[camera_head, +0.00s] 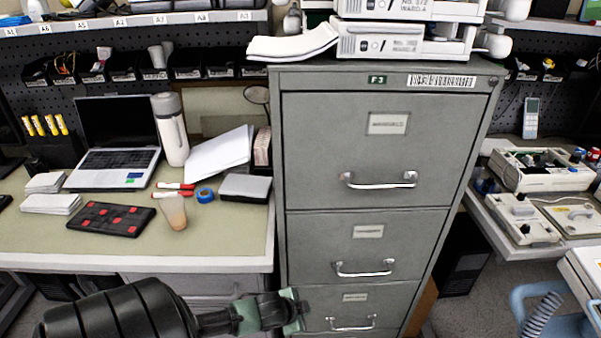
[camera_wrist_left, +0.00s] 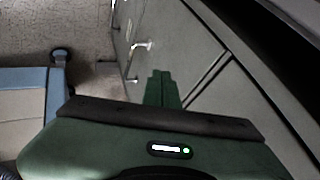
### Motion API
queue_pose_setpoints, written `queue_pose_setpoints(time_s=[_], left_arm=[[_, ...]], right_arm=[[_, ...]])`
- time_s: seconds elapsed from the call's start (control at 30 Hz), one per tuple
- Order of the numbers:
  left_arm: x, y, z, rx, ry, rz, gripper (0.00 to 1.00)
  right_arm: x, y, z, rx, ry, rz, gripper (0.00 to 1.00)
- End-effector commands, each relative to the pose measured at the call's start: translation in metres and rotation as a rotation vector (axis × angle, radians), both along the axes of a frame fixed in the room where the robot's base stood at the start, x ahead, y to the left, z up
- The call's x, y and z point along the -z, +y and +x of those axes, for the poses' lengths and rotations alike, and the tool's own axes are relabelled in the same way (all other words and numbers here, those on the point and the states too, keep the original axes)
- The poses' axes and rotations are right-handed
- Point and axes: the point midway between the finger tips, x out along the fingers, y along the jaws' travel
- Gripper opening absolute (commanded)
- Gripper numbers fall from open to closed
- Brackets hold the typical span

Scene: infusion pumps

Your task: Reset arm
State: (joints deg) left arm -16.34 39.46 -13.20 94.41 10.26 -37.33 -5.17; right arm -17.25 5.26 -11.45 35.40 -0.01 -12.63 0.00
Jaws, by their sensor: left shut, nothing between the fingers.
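My left gripper (camera_head: 298,310) comes in from the lower left in the head view, in front of the lower drawers of a grey filing cabinet (camera_head: 330,185). In the left wrist view the left gripper (camera_wrist_left: 161,74) has its green fingers together and holds nothing. The cabinet's drawer fronts and a metal handle (camera_wrist_left: 142,46) lie beyond the fingertips there. I cannot tell whether the gripper touches the cabinet. The cabinet's drawers look shut. My right gripper is in neither view.
A desk at left holds a laptop (camera_head: 112,140), a white bottle (camera_head: 170,130) and a black pad (camera_head: 111,219). Pumps (camera_head: 400,40) are stacked on the cabinet. Opened devices (camera_head: 545,168) lie on the right bench. A blue-framed object (camera_wrist_left: 60,90) stands at left in the wrist view.

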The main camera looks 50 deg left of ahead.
Motion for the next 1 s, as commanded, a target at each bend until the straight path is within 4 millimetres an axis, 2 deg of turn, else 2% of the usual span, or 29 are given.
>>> queue_pose_setpoints(time_s=[0.1, 0.23, 0.47, 0.57, 0.67, 0.77, 0.8, 0.87, 0.9, 1.0], left_arm=[[-0.015, -0.003, -0.012, 0.002, 0.001, 0.000, 0.00], [-0.024, -0.004, -0.018, 0.000, 0.001, 0.000, 0.00], [-0.027, -0.004, -0.021, 0.000, 0.001, 0.000, 0.00], [-0.022, -0.003, -0.022, -0.007, 0.007, -0.003, 0.00], [0.004, 0.002, -0.033, -0.048, 0.030, -0.017, 0.00], [0.054, 0.006, -0.059, -0.120, 0.083, -0.045, 0.00], [0.079, 0.005, -0.075, -0.152, 0.110, -0.057, 0.00], [0.116, -0.001, -0.102, -0.198, 0.155, -0.081, 0.00], [0.139, -0.008, -0.122, -0.226, 0.186, -0.095, 0.00], [0.190, -0.034, -0.172, -0.280, 0.264, -0.133, 0.00]], right_arm=[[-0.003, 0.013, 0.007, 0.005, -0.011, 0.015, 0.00], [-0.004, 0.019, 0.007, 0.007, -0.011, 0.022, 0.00], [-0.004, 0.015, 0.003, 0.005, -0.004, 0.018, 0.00], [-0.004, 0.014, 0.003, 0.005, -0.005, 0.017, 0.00], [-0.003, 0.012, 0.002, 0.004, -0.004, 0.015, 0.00], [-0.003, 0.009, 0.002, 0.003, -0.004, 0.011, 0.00], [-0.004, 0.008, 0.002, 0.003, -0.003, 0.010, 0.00], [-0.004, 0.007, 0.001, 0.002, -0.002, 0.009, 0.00], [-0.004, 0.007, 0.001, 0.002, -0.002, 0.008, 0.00], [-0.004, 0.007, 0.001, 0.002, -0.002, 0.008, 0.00]])
